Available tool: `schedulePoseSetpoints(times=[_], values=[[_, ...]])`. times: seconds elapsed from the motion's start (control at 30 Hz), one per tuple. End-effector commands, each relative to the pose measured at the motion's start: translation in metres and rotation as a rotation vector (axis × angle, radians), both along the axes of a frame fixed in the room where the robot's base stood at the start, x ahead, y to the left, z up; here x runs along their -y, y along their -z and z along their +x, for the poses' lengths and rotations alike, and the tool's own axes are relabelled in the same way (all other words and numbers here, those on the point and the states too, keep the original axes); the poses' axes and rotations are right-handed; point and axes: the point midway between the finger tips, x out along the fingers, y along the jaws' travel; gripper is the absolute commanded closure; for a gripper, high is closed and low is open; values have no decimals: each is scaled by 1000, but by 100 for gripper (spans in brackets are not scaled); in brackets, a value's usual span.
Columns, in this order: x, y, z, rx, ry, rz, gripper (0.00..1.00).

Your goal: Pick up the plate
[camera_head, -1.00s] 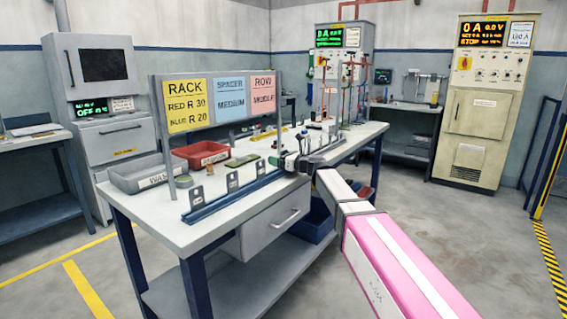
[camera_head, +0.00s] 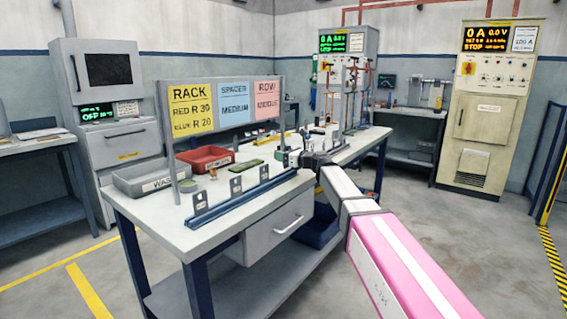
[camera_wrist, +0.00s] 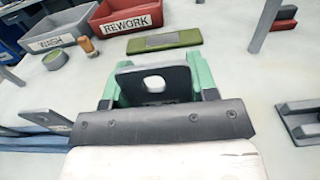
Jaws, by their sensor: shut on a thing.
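My gripper (camera_wrist: 155,88) has green fingers and is shut on a dark grey plate (camera_wrist: 182,80) with rounded corners and an oval hole, seen in the wrist view. The plate's lower part is hidden behind the gripper body. In the head view my gripper (camera_head: 298,159) is over the right half of the workbench (camera_head: 215,228); the plate in it is too small to make out there.
A grey WASH bin (camera_wrist: 58,28) and a red REWORK bin (camera_wrist: 125,14) stand beyond the gripper. A green pad (camera_wrist: 163,40) and a small round green-topped container (camera_wrist: 55,60) lie nearer. A sign board (camera_head: 222,105) rises behind the rail. Thin red-and-grey stands (camera_head: 350,95) crowd the bench's far end.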

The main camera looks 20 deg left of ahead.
Motion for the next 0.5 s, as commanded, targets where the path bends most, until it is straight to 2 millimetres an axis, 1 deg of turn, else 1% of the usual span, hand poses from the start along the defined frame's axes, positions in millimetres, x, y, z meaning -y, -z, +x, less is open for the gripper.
schedulePoseSetpoints(times=[0.03,0.1,0.3,0.5], values=[[1,-9,-8,3,-1,1,75],[5,-17,-26,2,-1,0,75],[11,-42,-69,3,-1,1,75],[15,-61,-99,1,-1,1,75]])
